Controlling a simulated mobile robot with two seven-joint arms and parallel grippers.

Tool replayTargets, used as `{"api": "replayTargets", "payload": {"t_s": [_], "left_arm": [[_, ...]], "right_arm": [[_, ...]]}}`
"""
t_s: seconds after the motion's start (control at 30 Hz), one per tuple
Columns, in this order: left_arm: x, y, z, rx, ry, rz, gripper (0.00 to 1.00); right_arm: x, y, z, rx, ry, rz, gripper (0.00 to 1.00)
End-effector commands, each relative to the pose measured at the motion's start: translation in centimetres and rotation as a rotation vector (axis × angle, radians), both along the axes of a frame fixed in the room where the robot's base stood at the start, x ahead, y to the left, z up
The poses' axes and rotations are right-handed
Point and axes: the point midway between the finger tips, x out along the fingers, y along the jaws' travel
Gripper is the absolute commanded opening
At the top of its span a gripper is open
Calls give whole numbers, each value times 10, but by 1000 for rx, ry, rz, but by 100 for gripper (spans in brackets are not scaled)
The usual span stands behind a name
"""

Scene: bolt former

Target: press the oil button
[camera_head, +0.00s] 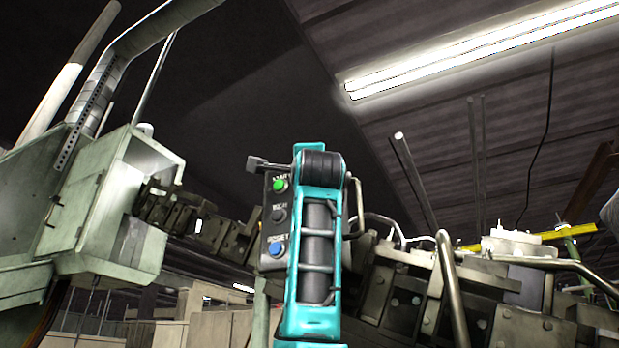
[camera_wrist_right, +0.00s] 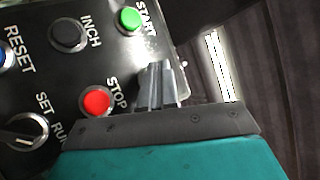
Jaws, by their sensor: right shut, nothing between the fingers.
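A dark control panel (camera_wrist_right: 65,75) fills the left of the right wrist view. It carries a green START button (camera_wrist_right: 130,18), a black INCH button (camera_wrist_right: 68,33), a red STOP button (camera_wrist_right: 96,101) and the edge of a blue RESET button (camera_wrist_right: 3,55). No button labelled oil can be read. My right gripper (camera_wrist_right: 159,72) is shut and empty, beside the STOP button and below START; I cannot tell whether it touches the panel. In the head view the panel (camera_head: 268,228) is partly hidden by my teal arm. My left gripper is not in view.
A SET/RUN switch (camera_wrist_right: 25,130) is at the panel's lower left in the wrist view. In the head view a pale green machine housing (camera_head: 110,215) stands left, and dark machinery with bent pipes (camera_head: 450,280) stands right. A lit ceiling lamp (camera_head: 480,50) hangs above.

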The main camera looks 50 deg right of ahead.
Motion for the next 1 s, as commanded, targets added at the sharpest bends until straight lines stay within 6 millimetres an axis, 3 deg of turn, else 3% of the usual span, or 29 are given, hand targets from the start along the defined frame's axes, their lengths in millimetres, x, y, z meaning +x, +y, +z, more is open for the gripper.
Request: {"api": "replayTargets", "payload": {"t_s": [0.3, 0.67, 1.0], "left_arm": [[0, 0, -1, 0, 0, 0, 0], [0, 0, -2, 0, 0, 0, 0], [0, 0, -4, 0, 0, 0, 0]], "right_arm": [[-5, 14, -1, 1, 0, 0, 0], [-5, 17, 0, 0, 0, 0, 0], [-14, 49, 0, -1, -2, 2, 0]]}}
